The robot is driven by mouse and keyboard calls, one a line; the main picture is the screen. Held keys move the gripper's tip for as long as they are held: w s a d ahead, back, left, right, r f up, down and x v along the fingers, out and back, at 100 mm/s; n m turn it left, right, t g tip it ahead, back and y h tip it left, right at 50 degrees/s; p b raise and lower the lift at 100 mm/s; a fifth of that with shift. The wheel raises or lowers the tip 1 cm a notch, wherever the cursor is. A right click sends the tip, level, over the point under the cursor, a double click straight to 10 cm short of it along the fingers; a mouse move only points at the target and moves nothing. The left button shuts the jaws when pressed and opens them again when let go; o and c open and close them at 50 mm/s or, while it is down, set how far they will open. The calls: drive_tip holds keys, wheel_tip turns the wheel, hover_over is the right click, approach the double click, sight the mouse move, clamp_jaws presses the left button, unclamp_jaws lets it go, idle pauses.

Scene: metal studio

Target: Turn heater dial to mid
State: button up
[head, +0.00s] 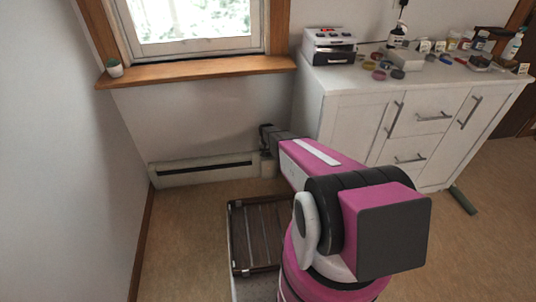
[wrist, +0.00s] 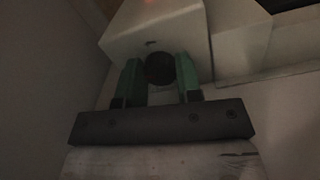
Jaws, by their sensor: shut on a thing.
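The heater (head: 205,170) is a long, low, pale baseboard unit on the wall under the window in the head view. Its right end lies near my gripper (head: 268,150), and my arm partly hides that area. In the wrist view, a dark round dial (wrist: 159,68) sits on the pale end box (wrist: 155,30) of the heater. My gripper (wrist: 160,72) has its two green fingers on either side of the dial and is shut on it. The picture is dim, and I cannot read any marking that shows the dial's setting.
A white cabinet (head: 345,120) with several small items on top stands right of the heater. A slatted dark wooden rack (head: 262,235) is on the floor in front of the heater. Floor at left is clear.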

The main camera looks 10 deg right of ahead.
drive_tip(key=shift+m, duration=0.4)
drive_tip(key=o, duration=0.9)
drive_tip(key=shift+o, duration=0.2)
drive_tip(key=shift+r, duration=0.1)
wheel_tip(320, 180, up, 11)
drive_tip(key=shift+a, duration=0.3)
drive_tip(key=shift+w, duration=0.1)
drive_tip(key=s+r+n, duration=0.1)
drive_tip(key=s+r, duration=1.1)
drive_tip(key=s, duration=0.4)
drive_tip(key=s+r+n, duration=0.2)
drive_tip(key=s+r, duration=1)
drive_tip(key=s, duration=0.4)
drive_tip(key=shift+d+y, duration=0.3)
drive_tip(key=shift+d, duration=0.15)
